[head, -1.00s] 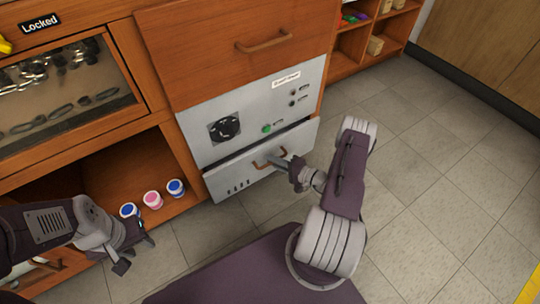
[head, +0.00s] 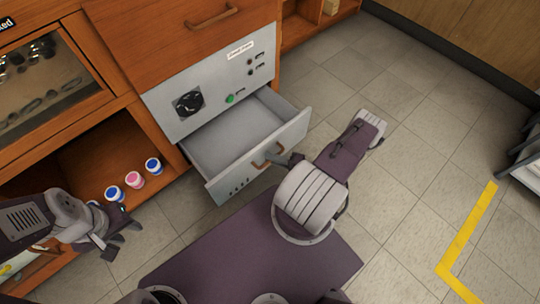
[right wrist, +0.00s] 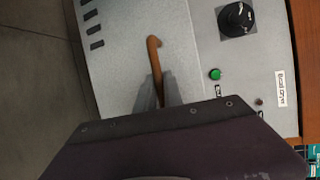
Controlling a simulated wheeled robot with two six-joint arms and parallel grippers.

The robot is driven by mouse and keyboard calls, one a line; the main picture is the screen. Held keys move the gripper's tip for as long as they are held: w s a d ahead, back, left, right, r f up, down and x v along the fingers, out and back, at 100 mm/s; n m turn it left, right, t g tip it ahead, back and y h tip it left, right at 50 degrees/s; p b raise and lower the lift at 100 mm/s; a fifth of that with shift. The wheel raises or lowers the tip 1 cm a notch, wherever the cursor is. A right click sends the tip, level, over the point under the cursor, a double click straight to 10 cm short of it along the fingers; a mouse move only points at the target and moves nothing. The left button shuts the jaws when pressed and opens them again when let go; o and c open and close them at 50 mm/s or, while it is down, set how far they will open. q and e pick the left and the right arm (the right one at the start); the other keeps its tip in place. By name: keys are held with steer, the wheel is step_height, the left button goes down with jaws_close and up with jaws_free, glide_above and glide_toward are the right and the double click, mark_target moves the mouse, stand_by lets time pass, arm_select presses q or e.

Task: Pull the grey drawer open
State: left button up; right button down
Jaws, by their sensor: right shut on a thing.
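The grey drawer (head: 258,158) stands well out of the lower part of the grey cabinet panel, and its empty inside shows in the head view. Its copper-brown handle (head: 268,154) is on the front face; it also shows in the right wrist view (right wrist: 154,58). My right gripper (head: 284,160) is shut on the handle; in the right wrist view its fingers (right wrist: 158,92) close around the handle's lower end. My left gripper (head: 112,236) is off to the left, in front of the open shelf, and holds nothing that I can see. Its jaw gap is unclear.
The grey panel (head: 215,92) above the drawer has a black dial (head: 188,104) and a green button (head: 230,99). Three small jars (head: 134,180) stand on the wooden shelf at left. Tiled floor lies open to the right, with a yellow line (head: 466,232).

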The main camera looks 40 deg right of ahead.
steer(key=c, duration=1.5)
jaws_free()
steer(key=shift+s+d+r, duration=0.1)
steer(key=shift+s+d, duration=0.05)
steer(key=shift+s, duration=0.05)
steer(key=p+v, duration=0.3)
steer(key=v, duration=0.5)
steer(key=shift+s+d, duration=0.1)
steer(key=shift+s, duration=0.15)
